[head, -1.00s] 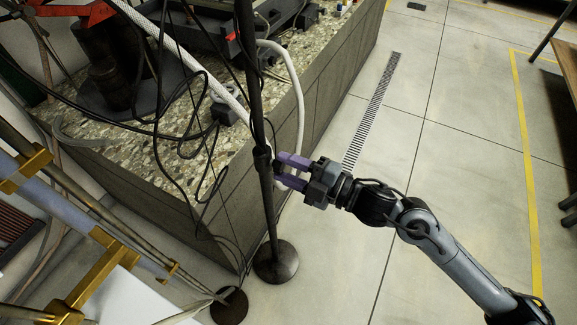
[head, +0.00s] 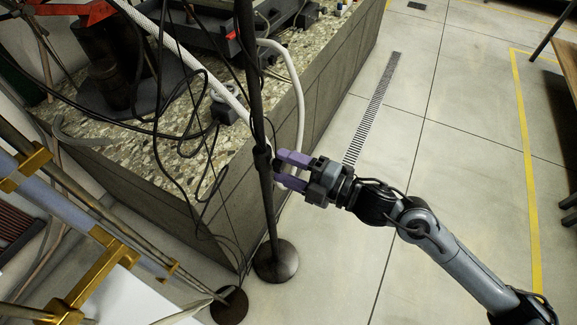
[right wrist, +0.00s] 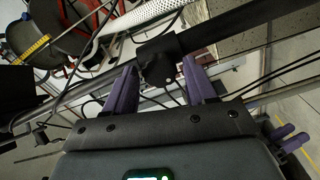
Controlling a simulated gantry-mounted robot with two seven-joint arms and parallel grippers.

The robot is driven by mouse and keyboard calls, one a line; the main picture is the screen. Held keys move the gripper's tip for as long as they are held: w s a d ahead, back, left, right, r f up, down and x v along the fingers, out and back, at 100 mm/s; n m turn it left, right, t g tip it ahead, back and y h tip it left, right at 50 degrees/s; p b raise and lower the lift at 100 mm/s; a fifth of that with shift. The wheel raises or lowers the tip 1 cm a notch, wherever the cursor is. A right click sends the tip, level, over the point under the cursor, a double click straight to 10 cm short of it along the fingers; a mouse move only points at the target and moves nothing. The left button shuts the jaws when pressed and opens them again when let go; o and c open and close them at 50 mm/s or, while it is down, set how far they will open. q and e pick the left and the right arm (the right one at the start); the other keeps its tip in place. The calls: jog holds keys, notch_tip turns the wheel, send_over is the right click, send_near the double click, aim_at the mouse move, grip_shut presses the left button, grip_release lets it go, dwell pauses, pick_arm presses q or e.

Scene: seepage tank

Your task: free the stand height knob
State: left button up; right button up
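The stand is a dark upright pole (head: 266,210) on a round base (head: 275,261), beside the tank. Its black collar and height knob (right wrist: 160,62) show between my fingers in the right wrist view; the knob's own outline is hard to pick out. My right gripper (head: 283,169) reaches the collar from the right with its purple fingers one on each side of the knob.
The gravel-filled tank (head: 318,95) stands behind the pole, with a white hose (head: 298,90) and loose black cables hanging close by. A second round base (head: 229,305) and a brass-fitted frame (head: 105,270) are at lower left.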

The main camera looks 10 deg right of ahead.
jog(key=shift+o, duration=0.5)
jog(key=shift+s+d, duration=0.25)
jog(key=shift+d, duration=0.2)
jog(key=p+v, duration=0.3)
jog(key=v, duration=0.7)
jog(key=shift+p, duration=0.35)
jog(key=shift+a, duration=0.1)
